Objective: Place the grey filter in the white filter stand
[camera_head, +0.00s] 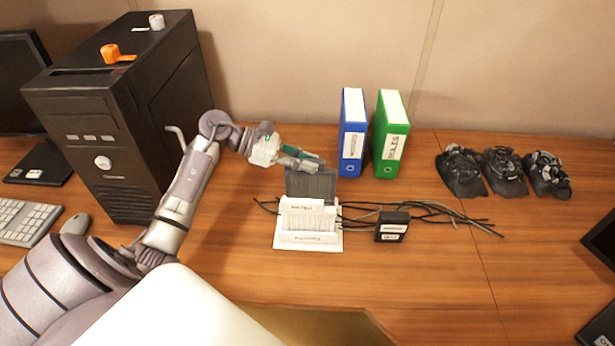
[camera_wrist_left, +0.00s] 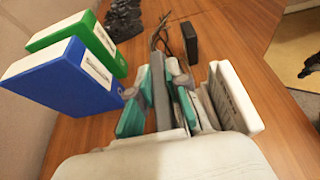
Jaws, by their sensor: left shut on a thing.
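The grey filter (camera_head: 312,187) is a thin dark panel, held upright just behind the white filter stand (camera_head: 308,238) in the head view. My left gripper (camera_head: 308,161) is shut on the filter's top edge. In the left wrist view the filter (camera_wrist_left: 160,92) shows edge-on between the teal finger pads. The stand (camera_wrist_left: 238,97) is to the right of the fingers there. The filter's lower edge is hidden behind the stand in the head view, so I cannot tell whether it touches the stand. My right gripper is not in view.
A small black box (camera_head: 392,227) and loose dark cables (camera_head: 445,212) lie right of the stand. A blue binder (camera_head: 351,135) and a green binder (camera_head: 391,135) stand behind. A black computer tower (camera_head: 125,120) is at left.

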